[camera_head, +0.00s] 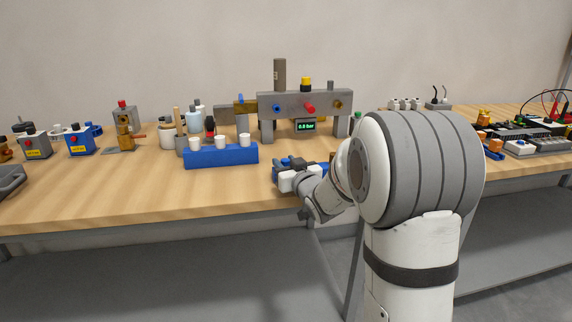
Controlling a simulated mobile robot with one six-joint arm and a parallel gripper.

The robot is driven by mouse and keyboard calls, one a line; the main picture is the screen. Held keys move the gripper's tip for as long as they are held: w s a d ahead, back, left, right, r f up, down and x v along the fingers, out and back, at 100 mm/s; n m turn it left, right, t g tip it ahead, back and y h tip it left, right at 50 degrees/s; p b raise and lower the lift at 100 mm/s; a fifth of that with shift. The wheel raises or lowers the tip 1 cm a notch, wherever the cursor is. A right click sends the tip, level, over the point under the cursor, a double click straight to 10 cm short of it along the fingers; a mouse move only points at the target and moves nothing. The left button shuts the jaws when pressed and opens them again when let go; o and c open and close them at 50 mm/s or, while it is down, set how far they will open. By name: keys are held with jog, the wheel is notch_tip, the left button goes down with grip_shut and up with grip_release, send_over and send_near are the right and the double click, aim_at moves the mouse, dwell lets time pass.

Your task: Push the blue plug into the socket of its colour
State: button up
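My gripper (290,163) is low over the front of the wooden bench, left of my large arm joint. Its fingers are small and dark here, so I cannot tell whether they are open or shut. Blue parts (318,170) show at the gripper, partly hidden by it; I cannot tell whether they are the blue plug or something else. Behind it stands a grey panel on legs (262,104) with a small blue round fitting (276,108) on its left, a red knob (309,107) in the middle and an ochre fitting (338,104) on the right. No blue plug can be clearly made out.
A display (305,126) hangs under the panel. A blue rack (207,158) with white cups stands left of my gripper. Small devices (80,141) crowd the far left, and electronics with wires (530,128) the right. The front left bench (120,190) is clear.

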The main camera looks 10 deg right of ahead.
jog(key=shift+o, duration=1)
jog(key=shift+r+p, duration=0.1)
jog(key=shift+p, duration=0.3)
